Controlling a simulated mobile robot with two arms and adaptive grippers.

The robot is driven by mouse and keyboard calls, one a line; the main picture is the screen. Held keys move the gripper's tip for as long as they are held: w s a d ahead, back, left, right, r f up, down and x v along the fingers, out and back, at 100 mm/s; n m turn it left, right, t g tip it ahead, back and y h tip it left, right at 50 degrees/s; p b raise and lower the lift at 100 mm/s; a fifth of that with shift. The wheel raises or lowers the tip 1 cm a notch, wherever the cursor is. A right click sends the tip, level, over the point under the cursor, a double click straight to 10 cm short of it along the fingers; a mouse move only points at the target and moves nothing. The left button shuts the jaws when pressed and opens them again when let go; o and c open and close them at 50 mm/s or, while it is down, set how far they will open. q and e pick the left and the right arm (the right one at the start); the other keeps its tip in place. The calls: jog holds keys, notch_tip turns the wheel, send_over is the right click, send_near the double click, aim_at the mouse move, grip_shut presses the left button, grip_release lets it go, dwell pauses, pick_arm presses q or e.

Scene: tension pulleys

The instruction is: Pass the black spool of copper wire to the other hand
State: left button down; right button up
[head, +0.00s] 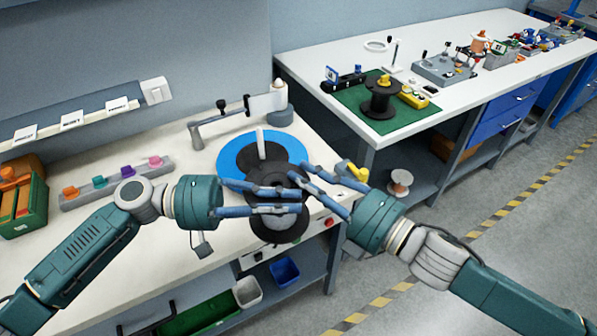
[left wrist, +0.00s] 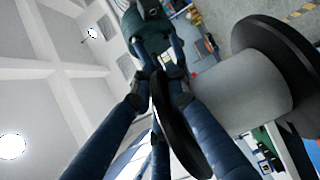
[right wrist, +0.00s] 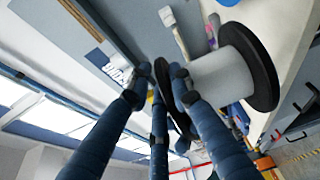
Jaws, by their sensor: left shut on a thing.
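The black spool (head: 291,231) is held above the front of the near workbench, between my two hands. Its wide black flanges and pale grey barrel show in the left wrist view (left wrist: 240,88) and the right wrist view (right wrist: 222,77); I see no copper colour on it. My left gripper (head: 298,199) is shut on the rim of one flange (left wrist: 178,130). My right gripper (head: 296,170) comes from the right, its fingers on either side of the same flange (right wrist: 162,80). I cannot tell whether they press on it. The fingers hide part of the spool.
A blue disc (head: 232,158) lies on the near bench (head: 130,225) behind the spool. A grey crank stand (head: 215,128) is behind that. Another black spool (head: 380,103) stands on a green mat on the right bench. A small reel (head: 400,180) sits on its lower shelf.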

pick_arm(q)
jog(key=shift+r, duration=0.15)
pick_arm(e)
jog(key=shift+x, duration=1.2)
grip_shut()
pick_arm(q)
jog(key=c, duration=1.6)
grip_release()
jog(key=shift+c, duration=0.2)
pick_arm(e)
jog(key=shift+r, duration=0.15)
